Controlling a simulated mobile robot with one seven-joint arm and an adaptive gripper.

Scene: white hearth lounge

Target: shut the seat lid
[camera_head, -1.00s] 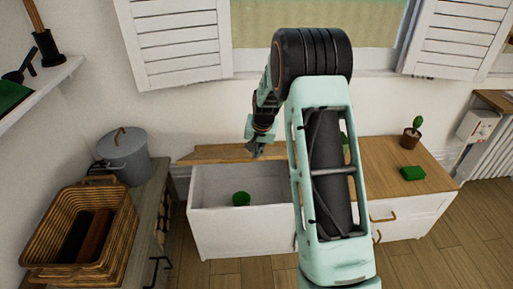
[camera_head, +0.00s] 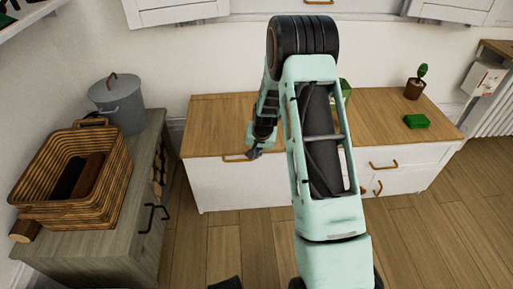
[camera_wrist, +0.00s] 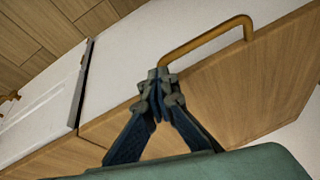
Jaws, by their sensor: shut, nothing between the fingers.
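The seat lid (camera_head: 218,116) is a wooden panel on the left part of the white bench (camera_head: 230,186). It lies flat over the box opening, and the inside of the box is hidden. A brass-coloured handle (camera_head: 238,160) sits at the lid's front edge and also shows in the wrist view (camera_wrist: 205,38). My gripper (camera_head: 254,153) is at the front edge of the lid, just right of the handle. In the wrist view my gripper (camera_wrist: 157,82) is shut and empty, its fingertips close to one end of the handle; I cannot tell whether they touch.
The bench's right top holds a potted plant (camera_head: 415,83) and a green block (camera_head: 416,121). At the left, a grey cabinet (camera_head: 110,240) carries a wicker basket (camera_head: 112,180) and a grey lidded pot (camera_head: 120,105). Wooden floor (camera_head: 430,225) lies clear in front at the right.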

